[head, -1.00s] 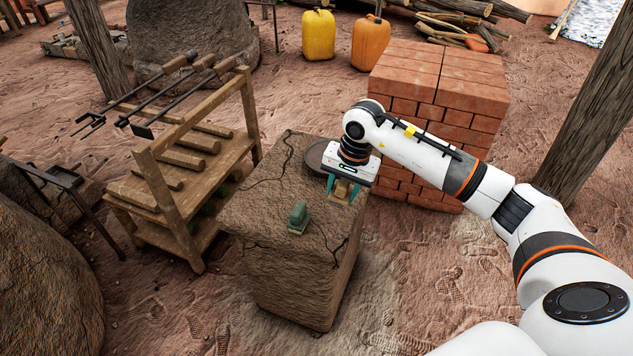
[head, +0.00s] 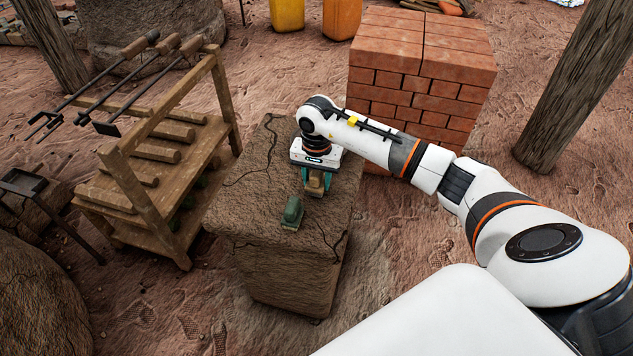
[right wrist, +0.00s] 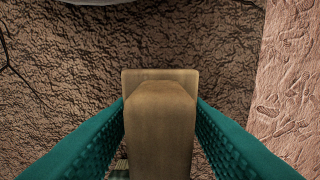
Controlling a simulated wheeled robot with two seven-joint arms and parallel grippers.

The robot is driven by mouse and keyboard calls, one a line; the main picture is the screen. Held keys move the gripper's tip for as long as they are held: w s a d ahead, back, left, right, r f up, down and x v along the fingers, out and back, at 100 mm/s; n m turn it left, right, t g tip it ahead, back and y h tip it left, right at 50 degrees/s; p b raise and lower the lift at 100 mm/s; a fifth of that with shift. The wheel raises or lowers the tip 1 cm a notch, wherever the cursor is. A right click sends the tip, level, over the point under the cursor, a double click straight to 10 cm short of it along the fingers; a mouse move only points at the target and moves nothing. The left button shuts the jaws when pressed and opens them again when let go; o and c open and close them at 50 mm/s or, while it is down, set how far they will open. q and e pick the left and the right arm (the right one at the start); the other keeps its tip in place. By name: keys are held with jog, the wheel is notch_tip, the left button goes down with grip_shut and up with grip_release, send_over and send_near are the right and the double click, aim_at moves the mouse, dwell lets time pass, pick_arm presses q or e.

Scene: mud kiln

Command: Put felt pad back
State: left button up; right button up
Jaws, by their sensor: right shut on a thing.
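A tan block with a rounded upper part, which I take to be the felt pad (right wrist: 160,120), is between the teal fingers of my right gripper (head: 316,186). Both fingers press on its sides in the right wrist view. The gripper points down over the top of the mud block (head: 250,205). I cannot tell whether the pad touches that top. A green block of similar shape (head: 291,213) stands on the mud block, just in front and to the left of the gripper. My left gripper is not in view.
A wooden rack (head: 150,185) with long-handled tools stands left of the mud block. A brick stack (head: 425,95) stands behind it on the right, close under my right arm. A wooden post (head: 575,90) is farther right. The front left of the mud block's top is clear.

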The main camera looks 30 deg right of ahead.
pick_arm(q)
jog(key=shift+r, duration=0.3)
pick_arm(e)
jog(key=shift+f, duration=0.65)
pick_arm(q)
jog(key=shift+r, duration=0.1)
pick_arm(e)
jog(key=o, duration=0.9)
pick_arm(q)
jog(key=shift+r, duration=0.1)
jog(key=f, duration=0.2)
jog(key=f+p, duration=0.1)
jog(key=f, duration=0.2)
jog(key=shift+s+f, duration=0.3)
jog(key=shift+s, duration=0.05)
pick_arm(e)
notch_tip(320, 180, up, 12)
jog(key=shift+r, duration=0.1)
jog(key=shift+a, duration=0.1)
